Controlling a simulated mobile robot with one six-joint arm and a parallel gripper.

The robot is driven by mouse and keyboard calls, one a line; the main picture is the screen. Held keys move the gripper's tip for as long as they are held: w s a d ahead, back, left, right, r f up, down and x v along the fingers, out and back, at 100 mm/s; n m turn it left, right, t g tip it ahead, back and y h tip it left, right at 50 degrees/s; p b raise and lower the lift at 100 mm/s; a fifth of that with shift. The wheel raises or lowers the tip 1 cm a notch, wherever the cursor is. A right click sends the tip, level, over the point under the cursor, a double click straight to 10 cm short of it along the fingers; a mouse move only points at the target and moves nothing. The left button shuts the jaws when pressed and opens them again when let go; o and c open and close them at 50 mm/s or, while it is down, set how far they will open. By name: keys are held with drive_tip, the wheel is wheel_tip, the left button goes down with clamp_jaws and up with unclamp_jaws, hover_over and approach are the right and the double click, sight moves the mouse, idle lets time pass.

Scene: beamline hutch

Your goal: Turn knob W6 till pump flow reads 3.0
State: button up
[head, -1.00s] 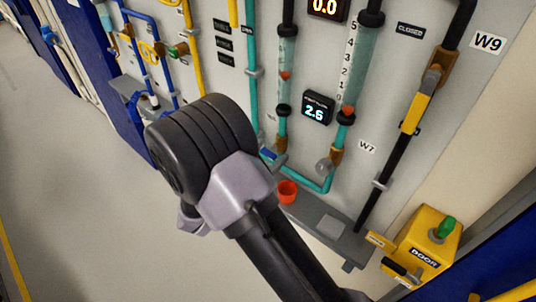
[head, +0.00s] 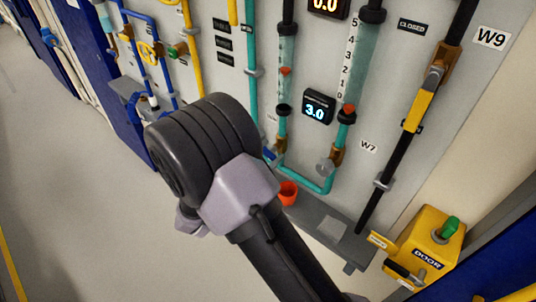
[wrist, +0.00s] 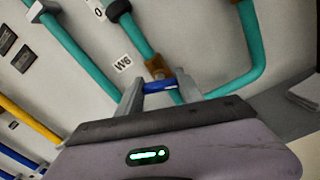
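The small display (head: 318,107) beside the flow tubes reads 3.0 in the head view. Knob W6 (wrist: 158,86) has a blue handle on a brass valve body, near the W6 label (wrist: 122,64) in the wrist view. My gripper (wrist: 159,91) has one finger at each end of the blue handle and appears shut on it. In the head view, my arm covers most of the gripper and knob; only a bit of blue shows beside the arm.
A round grey knob (head: 325,165) sits near the W7 label (head: 368,147). An orange cup (head: 288,193) is on the grey ledge (head: 325,222) below the pipes. A yellow DOOR box (head: 428,243) stands at right. A yellow lever (head: 414,111) is on the W9 pipe.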

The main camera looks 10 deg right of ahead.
drive_tip(key=o, duration=0.4)
drive_tip(key=p+v, duration=0.3)
drive_tip(key=v, duration=1.4)
drive_tip(key=shift+s+a, duration=0.15)
